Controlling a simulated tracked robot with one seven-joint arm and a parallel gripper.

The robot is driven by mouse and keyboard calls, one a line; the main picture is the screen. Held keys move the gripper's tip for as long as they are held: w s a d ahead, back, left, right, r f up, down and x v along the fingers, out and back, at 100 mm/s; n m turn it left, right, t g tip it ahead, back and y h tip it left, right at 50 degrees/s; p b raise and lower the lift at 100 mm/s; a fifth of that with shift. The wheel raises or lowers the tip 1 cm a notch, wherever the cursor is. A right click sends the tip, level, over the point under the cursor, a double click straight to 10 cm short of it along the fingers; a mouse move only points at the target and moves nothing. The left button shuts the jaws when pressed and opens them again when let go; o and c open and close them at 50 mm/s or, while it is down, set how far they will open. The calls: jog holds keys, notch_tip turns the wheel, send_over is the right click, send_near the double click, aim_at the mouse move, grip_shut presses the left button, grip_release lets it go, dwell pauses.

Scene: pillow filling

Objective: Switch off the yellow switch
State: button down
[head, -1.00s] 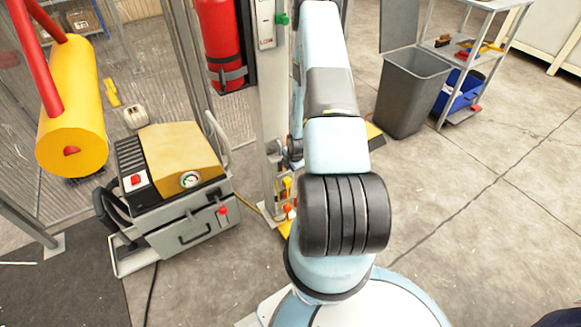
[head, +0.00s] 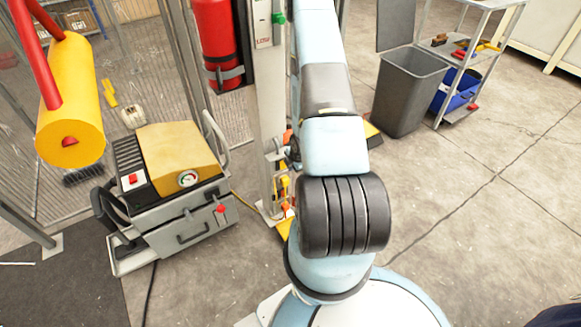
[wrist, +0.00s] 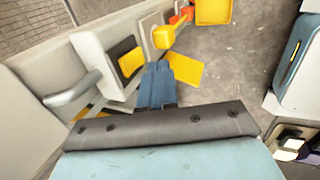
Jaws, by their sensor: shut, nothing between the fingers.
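In the wrist view, a yellow switch lever (wrist: 163,37) sticks out from a pale grey box on the post, with orange parts just behind it. My gripper (wrist: 157,68) is shut and empty; its blue fingers end just below the lever in the picture. I cannot tell whether they touch it. In the head view, small yellow and orange parts (head: 284,188) show low on the grey post (head: 268,110), left of my arm. My gripper is mostly hidden there behind my arm.
A grey machine with a yellow cover (head: 175,152) stands left of the post. A red fire extinguisher (head: 216,40) hangs behind it. A grey bin (head: 408,95) and a shelf cart (head: 470,60) stand at the right.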

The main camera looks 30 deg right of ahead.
jog(key=v, duration=0.8)
jog(key=shift+w+a+r, duration=0.1)
jog(key=shift+w, duration=0.05)
